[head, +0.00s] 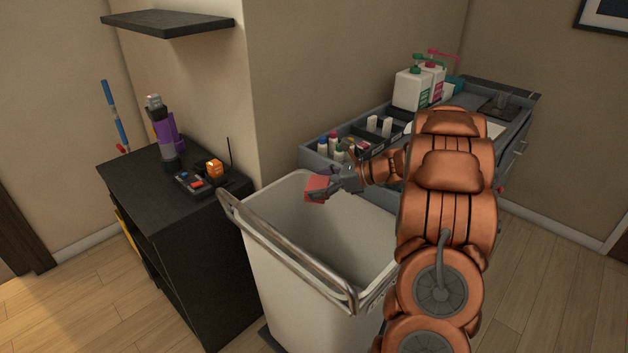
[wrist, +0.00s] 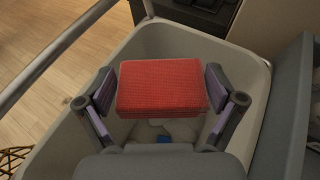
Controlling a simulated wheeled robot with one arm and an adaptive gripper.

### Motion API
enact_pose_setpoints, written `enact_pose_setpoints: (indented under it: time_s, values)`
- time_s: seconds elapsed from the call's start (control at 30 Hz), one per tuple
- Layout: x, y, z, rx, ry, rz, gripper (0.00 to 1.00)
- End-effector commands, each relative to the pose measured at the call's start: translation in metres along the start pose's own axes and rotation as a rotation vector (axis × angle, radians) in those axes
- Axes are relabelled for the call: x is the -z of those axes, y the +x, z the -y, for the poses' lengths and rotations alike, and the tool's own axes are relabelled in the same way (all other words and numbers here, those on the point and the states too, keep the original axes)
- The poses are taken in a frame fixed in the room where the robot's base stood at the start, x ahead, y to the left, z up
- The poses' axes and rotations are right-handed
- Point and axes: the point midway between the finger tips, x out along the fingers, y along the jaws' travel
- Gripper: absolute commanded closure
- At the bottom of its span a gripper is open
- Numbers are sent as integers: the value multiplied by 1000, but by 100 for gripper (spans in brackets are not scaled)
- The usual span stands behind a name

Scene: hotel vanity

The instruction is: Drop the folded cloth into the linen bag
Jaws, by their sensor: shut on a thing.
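The folded cloth is a small red block-like bundle (wrist: 162,86) in the wrist view, and it also shows in the head view (head: 317,187). My gripper (head: 322,188) is shut on it, with one finger at each side of the cloth. In the wrist view my gripper's fingers (wrist: 161,92) press on its left and right ends. The linen bag (head: 272,208) is a large pale open bin with a metal rail. The cloth is held above its opening, near the far rim. In the wrist view the bag's wall (wrist: 252,75) surrounds the cloth, and something white and blue lies at the bottom.
A black cabinet (head: 150,205) with a purple flashlight (head: 164,135) and a radio-like device (head: 190,183) stands left of the bag. A grey vanity counter (head: 320,160) with bottles and pump dispensers (head: 412,90) is behind it. The bag's metal rail (head: 290,255) crosses its near left side.

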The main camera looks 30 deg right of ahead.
Motion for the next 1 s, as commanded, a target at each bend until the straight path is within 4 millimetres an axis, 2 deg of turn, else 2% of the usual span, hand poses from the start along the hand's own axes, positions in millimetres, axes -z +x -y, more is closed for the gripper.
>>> enact_pose_setpoints:
  time_s: [0.03, 0.3, 0.5, 0.83, 0.87, 0.9, 1.0]
  values:
    - [11, 4, 0, 1, 1, -1, 37]
    - [35, 14, 0, 0, 1, -3, 37]
    - [42, 19, -1, -2, -1, -1, 37]
    - [42, 19, -1, -3, -1, 0, 37]
    - [42, 19, -1, -3, -1, 0, 5]
    - [42, 19, -1, -3, -1, 0, 1]
    - [42, 19, -1, -3, -1, 0, 0]
